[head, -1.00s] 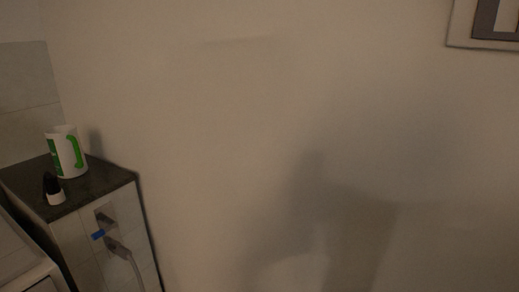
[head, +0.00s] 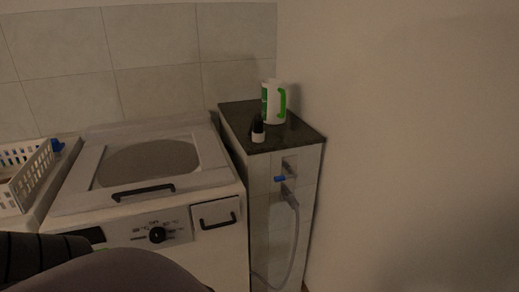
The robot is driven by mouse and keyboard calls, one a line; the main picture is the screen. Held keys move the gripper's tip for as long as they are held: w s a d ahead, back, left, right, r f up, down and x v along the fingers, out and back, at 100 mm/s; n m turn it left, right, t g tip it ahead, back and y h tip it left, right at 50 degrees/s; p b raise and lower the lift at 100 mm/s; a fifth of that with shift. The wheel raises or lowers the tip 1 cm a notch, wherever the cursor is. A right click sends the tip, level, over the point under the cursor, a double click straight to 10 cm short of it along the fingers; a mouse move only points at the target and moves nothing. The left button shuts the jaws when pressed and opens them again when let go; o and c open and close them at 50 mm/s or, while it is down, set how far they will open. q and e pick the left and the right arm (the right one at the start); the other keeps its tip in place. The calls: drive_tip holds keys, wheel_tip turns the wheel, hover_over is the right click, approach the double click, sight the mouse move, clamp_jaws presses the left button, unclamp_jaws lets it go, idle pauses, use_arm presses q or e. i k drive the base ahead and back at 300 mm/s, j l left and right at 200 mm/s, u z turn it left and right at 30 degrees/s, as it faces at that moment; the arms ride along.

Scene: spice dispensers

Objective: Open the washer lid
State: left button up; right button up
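The white washer (head: 178,250) stands left of centre in the head view. Its lid (head: 208,152) on top is closed, with a round darker window (head: 148,163) and a black bar handle (head: 143,191) along the front edge. The front panel has a black knob (head: 157,235) and a drawer with a dark handle (head: 218,221). A dark rounded shape at the bottom left covers part of the washer's front; it may be part of my arm. Neither gripper can be seen.
A white basket (head: 30,180) is at left. A bare wall fills the right.

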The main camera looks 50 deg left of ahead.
sight(76, 196)
drive_tip(key=u, duration=1.9)
